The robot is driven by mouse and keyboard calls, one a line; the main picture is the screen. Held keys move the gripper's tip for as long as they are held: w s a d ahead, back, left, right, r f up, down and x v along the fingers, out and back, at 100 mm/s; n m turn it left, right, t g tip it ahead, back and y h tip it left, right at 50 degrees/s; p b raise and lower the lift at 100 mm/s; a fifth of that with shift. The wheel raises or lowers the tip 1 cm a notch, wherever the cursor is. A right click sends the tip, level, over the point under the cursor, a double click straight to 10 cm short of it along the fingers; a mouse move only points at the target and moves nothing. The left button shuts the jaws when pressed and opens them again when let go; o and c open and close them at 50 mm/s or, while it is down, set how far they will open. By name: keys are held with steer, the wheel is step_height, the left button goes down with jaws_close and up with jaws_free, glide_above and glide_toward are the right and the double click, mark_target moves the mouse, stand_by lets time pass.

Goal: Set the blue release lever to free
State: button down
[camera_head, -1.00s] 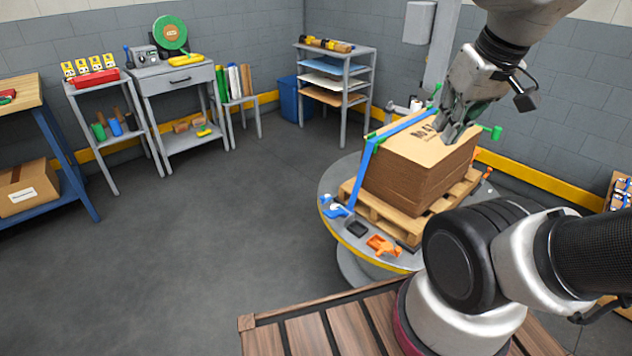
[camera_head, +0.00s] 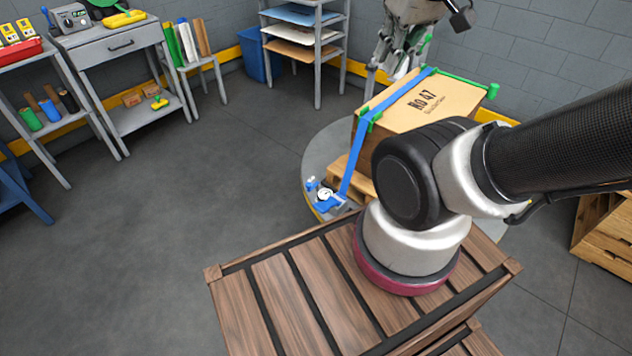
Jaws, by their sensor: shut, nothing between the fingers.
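The blue release lever (camera_head: 331,204) seems to be the blue fitting at the near left rim of the round turntable (camera_head: 318,155), below the blue strap. It is small, and its setting cannot be read. The blue strap (camera_head: 352,160) runs from there up and over a brown cardboard box (camera_head: 425,100) printed with dark lettering. My gripper (camera_head: 393,68) is shut and empty. It shows at the top, behind the box's far left edge and well above and beyond the lever in the picture.
The box sits on a wooden pallet (camera_head: 358,180), with green corner guards (camera_head: 368,116) under the strap. My arm hides the turntable's right part. A grey shelf rack (camera_head: 318,60) and blue bin (camera_head: 259,58) stand behind. Wooden crates (camera_head: 603,230) are at right.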

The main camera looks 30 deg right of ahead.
steer(key=shift+w, duration=0.1)
steer(key=w+d+f+n+h, duration=0.1)
steer(key=w+d+f, duration=0.1)
steer(key=w+f, duration=0.35)
steer(key=w+d+f+n, duration=0.1)
steer(key=w+d+f, duration=0.1)
steer(key=w, duration=0.7)
steer(key=w+d+f+n, duration=0.2)
steer(key=w+f, duration=0.6)
steer(key=f, duration=0.5)
steer(key=a+f+n+y, duration=0.2)
steer(key=a+f+y, duration=0.1)
steer(key=f, duration=2.5)
steer(key=shift+s+a+n+g, duration=0.2)
steer(key=shift+s+n+g, duration=0.1)
steer(key=shift+s+n, duration=0.1)
